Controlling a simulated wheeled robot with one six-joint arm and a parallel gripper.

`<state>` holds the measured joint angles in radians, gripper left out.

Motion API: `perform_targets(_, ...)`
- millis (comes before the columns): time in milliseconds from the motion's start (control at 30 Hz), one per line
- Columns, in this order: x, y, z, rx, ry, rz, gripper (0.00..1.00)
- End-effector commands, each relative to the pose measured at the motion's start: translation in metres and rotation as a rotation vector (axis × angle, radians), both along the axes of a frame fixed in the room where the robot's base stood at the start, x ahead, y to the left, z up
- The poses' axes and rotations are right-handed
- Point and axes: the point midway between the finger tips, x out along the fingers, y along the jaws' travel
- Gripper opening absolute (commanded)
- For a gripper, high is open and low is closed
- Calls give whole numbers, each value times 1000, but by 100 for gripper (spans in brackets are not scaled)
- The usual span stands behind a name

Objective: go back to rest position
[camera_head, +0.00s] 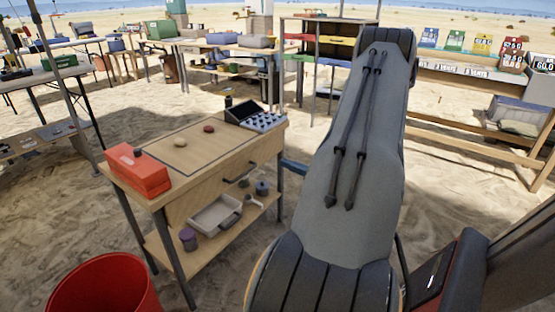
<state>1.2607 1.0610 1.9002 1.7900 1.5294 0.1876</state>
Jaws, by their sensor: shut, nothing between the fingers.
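My gripper is not in view. My arm's large grey link (362,150) rises through the middle right of the picture and hides what lies behind it. A wooden workbench (150,190) stands to the left of the arm. On its top are a red-orange box (138,172), a dark-outlined mat (195,148), a small pale round piece (180,142) and a small dark red piece (209,129). A dark tray with several small pieces (262,121) sits at the back right corner.
A red bucket (105,285) stands on the sand at lower left. The bench's lower shelf holds a grey tray (215,215) and a purple jar (188,238). A wooden stand (470,127) is at the right. Open sand (60,225) lies left of the bench.

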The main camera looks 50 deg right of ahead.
Motion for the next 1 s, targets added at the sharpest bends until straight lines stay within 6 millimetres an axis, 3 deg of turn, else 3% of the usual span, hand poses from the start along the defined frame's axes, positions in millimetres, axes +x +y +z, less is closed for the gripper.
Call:
perform_targets(167, -10, 0, 0, 1, 0, 1, 0)
perform_targets(433, -9, 3, 1, -1, 1, 9, 0)
perform_targets(567, 8, 26, 11, -26, 15, 84, 0)
perform_targets(667, 34, 71, 27, -74, 43, 218, 0)
perform_targets(800, 66, 159, 53, -176, 93, 474, 0)
perform_targets(1000, 75, 295, 85, -376, 148, 867, 0)
